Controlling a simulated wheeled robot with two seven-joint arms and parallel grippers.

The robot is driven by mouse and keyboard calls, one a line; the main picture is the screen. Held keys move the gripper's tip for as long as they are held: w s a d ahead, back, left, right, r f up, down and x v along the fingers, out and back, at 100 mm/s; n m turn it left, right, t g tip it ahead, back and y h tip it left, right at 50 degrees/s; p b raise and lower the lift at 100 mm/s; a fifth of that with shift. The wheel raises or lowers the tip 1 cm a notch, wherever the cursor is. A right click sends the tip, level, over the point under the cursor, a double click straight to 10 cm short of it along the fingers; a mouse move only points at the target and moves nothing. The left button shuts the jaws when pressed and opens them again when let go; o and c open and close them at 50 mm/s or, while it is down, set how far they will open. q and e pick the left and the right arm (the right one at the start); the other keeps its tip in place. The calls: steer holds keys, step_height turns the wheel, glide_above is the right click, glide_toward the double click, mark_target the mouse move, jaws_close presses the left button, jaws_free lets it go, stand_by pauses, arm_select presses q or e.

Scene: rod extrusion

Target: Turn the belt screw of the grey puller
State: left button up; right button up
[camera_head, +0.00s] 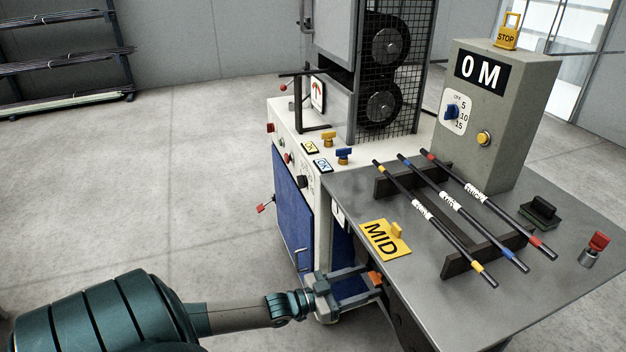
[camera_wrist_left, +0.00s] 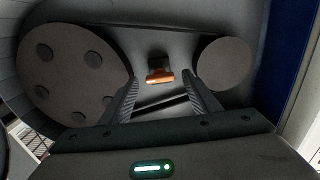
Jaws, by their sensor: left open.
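The belt screw shows as an orange head (camera_head: 375,279) at the left edge of the grey table, low in the head view. In the left wrist view the orange screw head (camera_wrist_left: 160,76) sits between a large holed pulley (camera_wrist_left: 75,68) and a smaller plain pulley (camera_wrist_left: 223,64), below a dark belt. My left gripper (camera_head: 362,285) is open, its two fingers pointing at the screw, one on either side of it in the wrist view. Whether they touch it I cannot tell. My right gripper is not in view.
The grey table (camera_head: 440,310) carries a yellow MID plate (camera_head: 381,240), several dark rods on a rack (camera_head: 460,262) and a grey control box (camera_head: 490,130). A white and blue cabinet (camera_head: 293,205) with a caged wheel unit (camera_head: 388,75) stands behind. The floor at left is clear.

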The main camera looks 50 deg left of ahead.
arm_select(q)
steer(key=v, duration=1.7)
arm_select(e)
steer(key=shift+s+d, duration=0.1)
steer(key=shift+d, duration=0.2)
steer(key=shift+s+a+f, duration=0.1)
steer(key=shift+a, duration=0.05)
